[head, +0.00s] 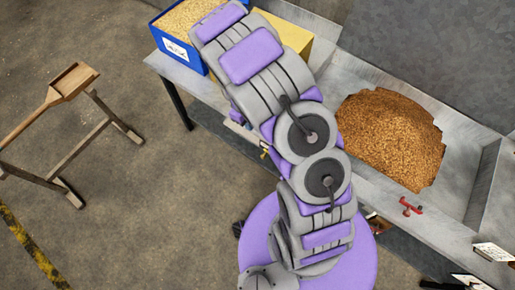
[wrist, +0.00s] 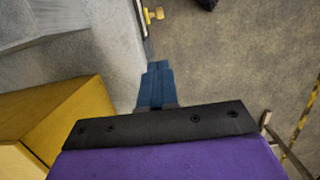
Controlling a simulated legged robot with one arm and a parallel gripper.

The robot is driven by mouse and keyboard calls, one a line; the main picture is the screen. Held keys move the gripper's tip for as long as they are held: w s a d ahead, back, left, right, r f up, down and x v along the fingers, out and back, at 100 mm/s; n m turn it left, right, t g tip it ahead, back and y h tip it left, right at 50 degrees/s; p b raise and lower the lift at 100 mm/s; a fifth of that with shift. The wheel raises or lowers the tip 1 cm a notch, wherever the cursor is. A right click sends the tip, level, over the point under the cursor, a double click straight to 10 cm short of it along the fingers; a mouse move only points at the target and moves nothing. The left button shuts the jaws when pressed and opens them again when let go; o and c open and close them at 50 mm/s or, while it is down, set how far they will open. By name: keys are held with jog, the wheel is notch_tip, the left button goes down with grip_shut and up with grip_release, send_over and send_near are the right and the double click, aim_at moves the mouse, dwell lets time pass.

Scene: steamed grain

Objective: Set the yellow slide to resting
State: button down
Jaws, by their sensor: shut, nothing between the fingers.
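A small yellow slide (wrist: 155,14) shows at the top of the wrist view, at the edge of the grey metal bench. A small yellow part (head: 264,153), likely the same slide, shows in the head view just left of my arm. My gripper (wrist: 158,66) has blue fingers, shut together with nothing between them. In the wrist view they point towards the slide, with a gap between. My arm hides the gripper in the head view. The slide's exact setting is too small to read.
A heap of brown grain (head: 390,135) lies in the metal trough. A blue grain bin (head: 178,45) and a yellow box (head: 290,32) stand at the bench's far end. A red handle (head: 411,208) is on the front edge. A wooden shovel (head: 72,80) rests on a stand at left.

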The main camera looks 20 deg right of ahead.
jog(key=shift+n, duration=0.6)
jog(key=f, duration=0.2)
jog(key=a+f, duration=0.1)
jog(key=f, duration=0.2)
jog(key=shift+w+a, duration=0.2)
jog(key=shift+f, duration=0.1)
jog(key=b, duration=0.2)
send_near(265, 154)
jog(key=w+a+f, duration=0.3)
jog(key=a+f, duration=0.1)
jog(key=f, duration=0.1)
jog(key=s+d, duration=0.1)
jog(key=s+d+f+b, duration=0.1)
jog(key=s, duration=0.1)
jog(key=shift+d+f, duration=0.2)
